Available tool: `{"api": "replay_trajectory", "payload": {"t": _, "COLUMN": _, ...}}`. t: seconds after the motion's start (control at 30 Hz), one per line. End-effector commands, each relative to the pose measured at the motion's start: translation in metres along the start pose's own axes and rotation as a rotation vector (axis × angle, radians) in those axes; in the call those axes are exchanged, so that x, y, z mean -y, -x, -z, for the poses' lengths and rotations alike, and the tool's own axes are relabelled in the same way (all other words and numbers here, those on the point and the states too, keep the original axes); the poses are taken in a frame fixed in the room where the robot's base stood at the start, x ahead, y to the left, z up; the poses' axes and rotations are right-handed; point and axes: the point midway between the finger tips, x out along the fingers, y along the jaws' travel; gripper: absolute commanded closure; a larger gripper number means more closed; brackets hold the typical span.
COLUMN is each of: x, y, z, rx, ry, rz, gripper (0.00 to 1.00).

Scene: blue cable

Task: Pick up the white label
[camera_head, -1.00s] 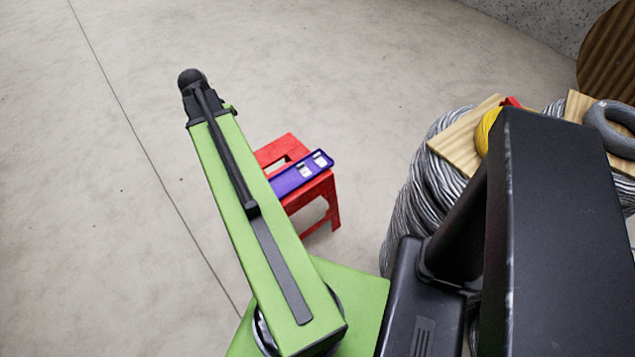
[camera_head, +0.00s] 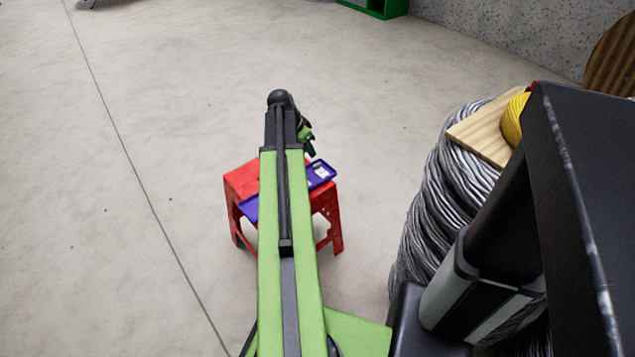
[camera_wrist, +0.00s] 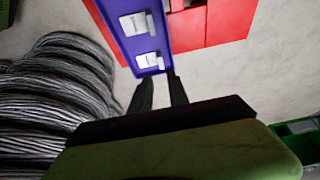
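Two small white pieces lie in a blue tray (camera_wrist: 123,49) on a red stool (camera_wrist: 227,21). In the wrist view, one white label-like piece (camera_wrist: 149,61) is nearer my fingertips and another white piece (camera_wrist: 137,23) is farther away. I cannot tell which is the named label. My gripper (camera_wrist: 160,79) is open and empty, its two dark fingers apart near the tray's near end. In the head view, my gripper (camera_head: 308,147) is beside the tray (camera_head: 329,168); one white piece (camera_head: 320,171) shows there, and my arm hides part of the tray and stool.
A large grey cable coil (camera_head: 440,205) stands to the right, with a wooden board (camera_head: 485,133) and yellow roll (camera_head: 514,118) on top. A green container (camera_head: 375,8) is far back. The floor left of the stool is clear.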

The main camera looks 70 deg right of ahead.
Motion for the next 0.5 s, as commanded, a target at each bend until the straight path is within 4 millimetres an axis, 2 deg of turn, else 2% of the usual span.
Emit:
{"api": "replay_trajectory", "payload": {"t": 0.03, "x": 0.001, "y": -0.023, "z": -0.004, "rx": 0.000, "ry": -0.001, "rz": 0.000, "gripper": 0.79}}
{"api": "replay_trajectory", "payload": {"t": 0.1, "x": 0.000, "y": -0.037, "z": -0.003, "rx": 0.000, "ry": 0.000, "rz": -0.001, "gripper": 0.79}}
{"api": "replay_trajectory", "payload": {"t": 0.2, "x": 0.000, "y": -0.045, "z": -0.002, "rx": 0.000, "ry": 0.000, "rz": 0.000, "gripper": 0.79}}
{"api": "replay_trajectory", "payload": {"t": 0.37, "x": 0.000, "y": -0.044, "z": 0.000, "rx": 0.000, "ry": 0.000, "rz": 0.000, "gripper": 0.79}}
{"api": "replay_trajectory", "payload": {"t": 0.5, "x": 0.002, "y": -0.061, "z": -0.002, "rx": 0.000, "ry": 0.000, "rz": 0.000, "gripper": 0.79}}
